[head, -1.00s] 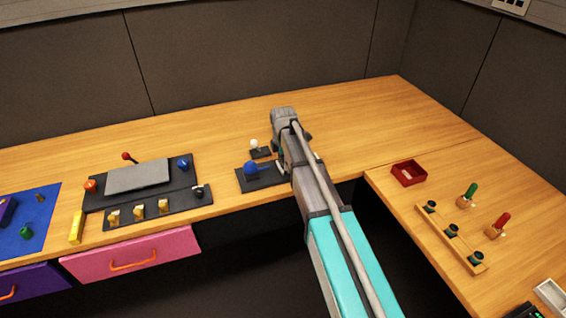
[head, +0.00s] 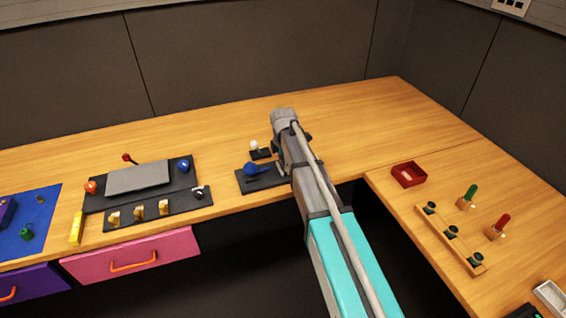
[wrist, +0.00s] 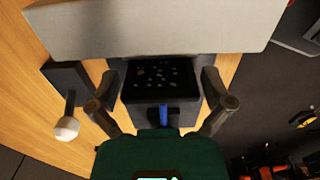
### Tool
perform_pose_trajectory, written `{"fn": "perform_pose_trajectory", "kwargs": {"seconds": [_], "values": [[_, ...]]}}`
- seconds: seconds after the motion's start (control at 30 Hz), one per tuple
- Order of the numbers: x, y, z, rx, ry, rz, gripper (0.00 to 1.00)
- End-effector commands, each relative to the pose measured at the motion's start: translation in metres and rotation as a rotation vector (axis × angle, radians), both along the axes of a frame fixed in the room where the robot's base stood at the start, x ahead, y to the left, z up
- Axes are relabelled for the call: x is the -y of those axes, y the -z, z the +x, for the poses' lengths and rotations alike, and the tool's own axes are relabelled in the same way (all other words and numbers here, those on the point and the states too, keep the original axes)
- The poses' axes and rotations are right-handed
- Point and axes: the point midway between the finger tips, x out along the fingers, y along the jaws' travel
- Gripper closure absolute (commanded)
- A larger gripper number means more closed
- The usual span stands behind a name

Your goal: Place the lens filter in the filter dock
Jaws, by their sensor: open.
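I cannot pick out the lens filter or the filter dock with certainty. My gripper (wrist: 162,104) is open in the wrist view, its two dark fingers spread apart. Between and beyond them is a dark block with a black, pale-speckled top (wrist: 160,78) and a blue piece (wrist: 163,115). Nothing is clearly held. In the head view my arm ends beside a small dark panel (head: 246,183) with a blue ball (head: 250,169); the arm hides that panel's right side and the fingers. A slim wooden rack (head: 463,252) on the right counter carries several dark green round pieces.
A white knob (head: 254,146) stands behind the blue ball; it also shows in the wrist view (wrist: 66,128). A red tray (head: 408,174) and green- and red-handled tools (head: 470,194) are on the right counter. A dark control panel (head: 180,202) lies left.

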Motion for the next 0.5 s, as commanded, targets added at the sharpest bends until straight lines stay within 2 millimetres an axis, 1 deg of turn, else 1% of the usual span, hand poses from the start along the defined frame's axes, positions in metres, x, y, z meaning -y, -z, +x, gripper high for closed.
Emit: {"fn": "perform_pose_trajectory", "kwargs": {"seconds": [0.03, 0.5], "values": [[0.0, -0.005, 0.0, 0.0, 0.0, 0.0, 0.0], [0.0, -0.042, 0.0, 0.0, 0.0, 0.0, 0.0]]}}
